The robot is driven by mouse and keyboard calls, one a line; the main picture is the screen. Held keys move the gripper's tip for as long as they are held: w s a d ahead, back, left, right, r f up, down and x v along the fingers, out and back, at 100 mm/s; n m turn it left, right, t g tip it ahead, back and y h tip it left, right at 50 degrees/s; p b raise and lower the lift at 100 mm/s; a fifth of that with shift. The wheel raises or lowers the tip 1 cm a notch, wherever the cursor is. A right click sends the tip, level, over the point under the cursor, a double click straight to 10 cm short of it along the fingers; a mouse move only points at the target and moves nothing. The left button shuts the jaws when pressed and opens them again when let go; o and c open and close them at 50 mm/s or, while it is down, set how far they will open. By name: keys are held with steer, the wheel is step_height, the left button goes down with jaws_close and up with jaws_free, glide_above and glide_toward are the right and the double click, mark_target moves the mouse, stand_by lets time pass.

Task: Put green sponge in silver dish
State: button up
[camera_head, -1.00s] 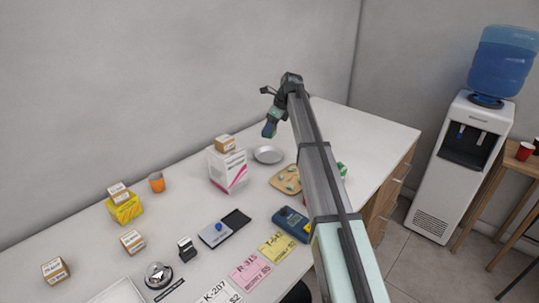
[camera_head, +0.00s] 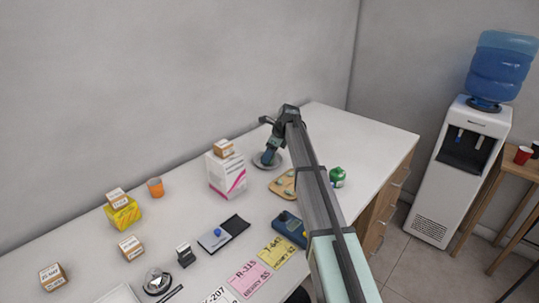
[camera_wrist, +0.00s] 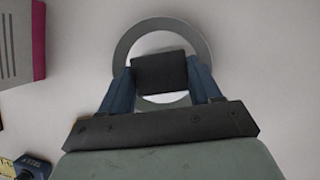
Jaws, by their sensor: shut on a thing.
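My gripper (camera_head: 268,156) is low over the silver dish (camera_head: 281,163) on the counter, with its fingers pointing down. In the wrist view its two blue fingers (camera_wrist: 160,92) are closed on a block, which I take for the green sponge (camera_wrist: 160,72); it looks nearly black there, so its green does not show. The block is over the round dish, whose rim shows as a ring (camera_wrist: 125,48) around it in the wrist view. I cannot tell whether the block touches the dish. My gripper partly covers the dish in the head view.
A white box with a pink stripe (camera_head: 227,178) stands left of the dish, with a small brown box (camera_head: 223,148) on top. A wooden board (camera_head: 277,188) with small items lies in front. A green round object (camera_head: 337,177) is to the right. The counter behind is clear.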

steer(key=shift+f, duration=0.3)
steer(key=o, duration=1)
steer(key=shift+r, duration=0.1)
steer(key=v, duration=1.2)
steer(key=shift+s, duration=0.1)
